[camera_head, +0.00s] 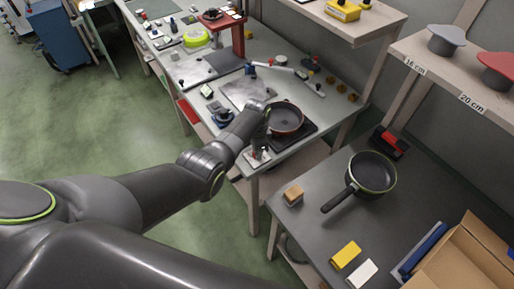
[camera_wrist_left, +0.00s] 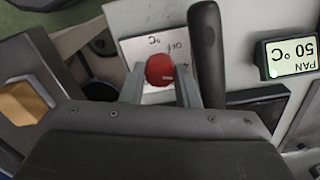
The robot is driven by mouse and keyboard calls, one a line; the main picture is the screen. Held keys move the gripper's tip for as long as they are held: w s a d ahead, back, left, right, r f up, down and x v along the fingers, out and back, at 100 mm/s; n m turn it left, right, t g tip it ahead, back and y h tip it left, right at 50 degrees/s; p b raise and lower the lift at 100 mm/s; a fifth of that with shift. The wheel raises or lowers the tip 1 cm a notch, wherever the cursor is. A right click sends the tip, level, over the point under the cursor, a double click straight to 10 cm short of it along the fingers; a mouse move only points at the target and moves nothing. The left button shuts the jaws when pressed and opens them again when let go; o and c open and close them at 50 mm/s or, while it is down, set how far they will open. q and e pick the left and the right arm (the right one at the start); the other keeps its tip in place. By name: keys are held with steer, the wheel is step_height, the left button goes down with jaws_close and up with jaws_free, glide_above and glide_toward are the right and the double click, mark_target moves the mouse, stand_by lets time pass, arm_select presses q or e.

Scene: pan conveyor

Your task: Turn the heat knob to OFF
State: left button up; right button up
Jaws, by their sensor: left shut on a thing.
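The red heat knob (camera_wrist_left: 160,70) sits on a white plate (camera_wrist_left: 131,48) with upside-down OFF and °C markings in the left wrist view. My left gripper (camera_wrist_left: 160,78) is shut on the knob, one finger on each side. The knob's pointer cannot be made out. In the head view my left gripper (camera_head: 258,152) is at the near corner of the workbench, over the white plate (camera_head: 251,162), and the knob is hidden there. My right gripper is not in view.
A pan (camera_head: 285,119) stands on a dark hot plate (camera_head: 303,137) beside the gripper; its black handle (camera_wrist_left: 206,50) runs close to the right finger. A display (camera_wrist_left: 288,58) reads PAN 50 °C. A second pan (camera_head: 372,173) is on the right table.

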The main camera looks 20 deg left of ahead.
arm_select(q)
steer(key=n+p, duration=0.1)
steer(key=n, duration=0.5)
steer(key=shift+r+n, duration=0.1)
steer(key=shift+n, duration=0.2)
steer(key=n, duration=0.5)
steer(key=shift+n+p, duration=0.4)
steer(key=o, duration=1)
steer(key=shift+c, duration=0.2)
steer(key=shift+r, duration=0.1)
steer(key=shift+r, duration=0.3)
step_height(320, 180, up, 6)
steer(key=shift+f+p, duration=0.15)
steer(key=shift+p, duration=0.85)
step_height(320, 180, up, 11)
steer(key=b, duration=0.1)
steer(key=shift+f, duration=0.15)
